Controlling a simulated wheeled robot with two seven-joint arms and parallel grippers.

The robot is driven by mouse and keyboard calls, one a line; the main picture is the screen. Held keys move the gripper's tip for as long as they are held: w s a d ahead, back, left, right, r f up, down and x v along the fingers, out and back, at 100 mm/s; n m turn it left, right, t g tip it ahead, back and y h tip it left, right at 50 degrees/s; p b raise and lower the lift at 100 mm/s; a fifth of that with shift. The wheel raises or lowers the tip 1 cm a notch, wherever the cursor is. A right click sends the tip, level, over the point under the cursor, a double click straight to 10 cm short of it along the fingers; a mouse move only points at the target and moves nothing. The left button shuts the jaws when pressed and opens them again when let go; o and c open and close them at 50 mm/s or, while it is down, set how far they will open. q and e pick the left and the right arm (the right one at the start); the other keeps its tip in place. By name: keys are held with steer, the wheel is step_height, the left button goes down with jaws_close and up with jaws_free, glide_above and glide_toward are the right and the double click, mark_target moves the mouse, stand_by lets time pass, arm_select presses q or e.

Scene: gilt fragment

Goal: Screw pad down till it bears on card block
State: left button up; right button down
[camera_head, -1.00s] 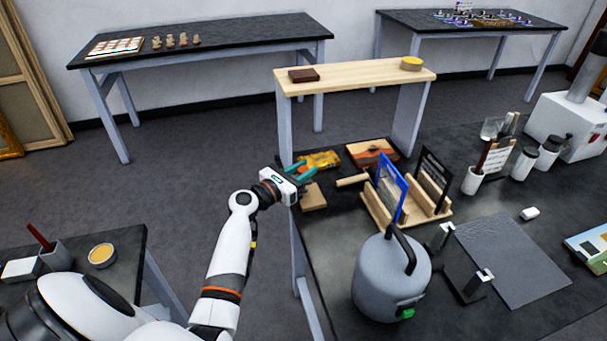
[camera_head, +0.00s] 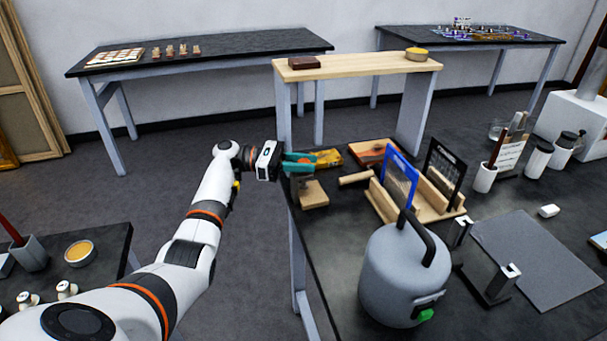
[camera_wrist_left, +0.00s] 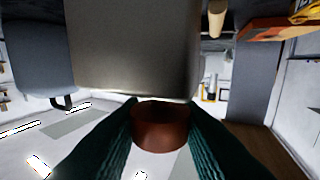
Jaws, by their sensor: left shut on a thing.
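My left gripper (camera_head: 298,163) is at the left edge of the dark bench, with its teal fingers pointing right. In the left wrist view its fingers (camera_wrist_left: 160,130) are shut on a reddish-brown round piece (camera_wrist_left: 160,127). A large grey-beige flat-sided block (camera_wrist_left: 135,45) fills the upper middle of that view, close behind the round piece. In the head view a small wooden block (camera_head: 313,194) lies just below the fingers. I cannot tell the pad or the card block apart for certain, nor whether they touch. My right gripper is not in view.
A yellow-orange item (camera_head: 328,158) and a patterned box (camera_head: 372,153) lie beyond the fingers. A wooden rack (camera_head: 440,203) with a blue-framed panel (camera_head: 400,178) stands to the right. A grey canister (camera_head: 392,275) stands nearer. Open floor lies left of the bench.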

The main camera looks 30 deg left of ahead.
mark_target(304, 161)
arm_select(q)
steer(key=shift+f+m+g+h+b, duration=0.1)
steer(key=shift+m+g+h+b, duration=0.5)
steer(key=shift+m+g+b, duration=0.8)
steer(key=shift+n+g, duration=0.3)
steer(key=o, duration=0.9)
steer(key=shift+o, duration=0.2)
step_height(304, 161, up, 10)
steer(key=shift+p, duration=0.45)
